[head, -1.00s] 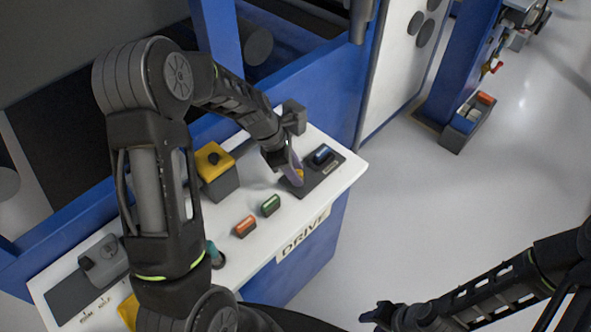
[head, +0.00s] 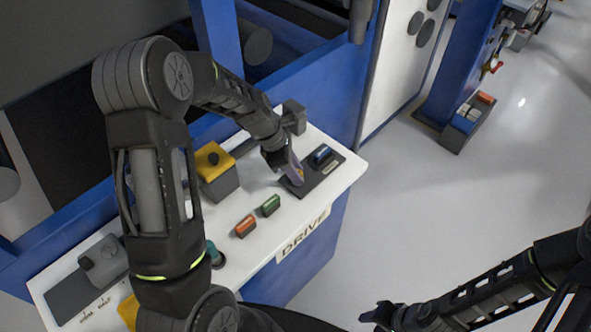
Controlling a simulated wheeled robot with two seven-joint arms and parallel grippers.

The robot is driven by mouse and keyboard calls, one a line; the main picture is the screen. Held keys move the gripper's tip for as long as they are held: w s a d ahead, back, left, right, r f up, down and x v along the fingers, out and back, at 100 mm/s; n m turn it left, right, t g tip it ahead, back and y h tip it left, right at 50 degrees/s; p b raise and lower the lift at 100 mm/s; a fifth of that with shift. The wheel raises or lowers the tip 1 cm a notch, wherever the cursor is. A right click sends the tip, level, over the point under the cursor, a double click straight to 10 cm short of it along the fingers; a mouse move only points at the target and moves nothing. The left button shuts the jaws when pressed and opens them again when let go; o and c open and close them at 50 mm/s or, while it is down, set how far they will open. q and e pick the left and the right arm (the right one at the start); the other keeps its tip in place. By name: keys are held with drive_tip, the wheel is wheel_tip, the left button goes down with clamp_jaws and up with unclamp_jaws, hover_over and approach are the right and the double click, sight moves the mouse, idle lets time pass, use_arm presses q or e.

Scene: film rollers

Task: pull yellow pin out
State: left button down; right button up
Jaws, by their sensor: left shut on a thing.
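I cannot tell how far the pin sits in the plate. A blue pin (head: 321,154) stands on the same plate, just behind and right of the gripper. My right gripper (head: 372,314) is low over the floor, away from the console; its jaw gap is too small to judge.
The white console top (head: 335,196) carries a green button (head: 271,205), an orange button (head: 246,226) and a yellow-topped box (head: 214,160) with a black knob. A grey lever block (head: 103,260) is at the left end. The floor right of the console is clear.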

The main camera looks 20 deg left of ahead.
idle(0.5)
use_arm(q)
drive_tip(key=shift+r+p, duration=0.9)
drive_tip(key=shift+r, duration=0.05)
drive_tip(key=shift+f, duration=0.1)
drive_tip(key=c, duration=1.2)
unclamp_jaws()
drive_tip(key=shift+o, duration=0.2)
drive_tip(key=v, duration=0.7)
drive_tip(key=shift+a+r+b, duration=0.15)
drive_tip(key=shift+r+b, duration=0.2)
drive_tip(key=shift+b, duration=0.1)
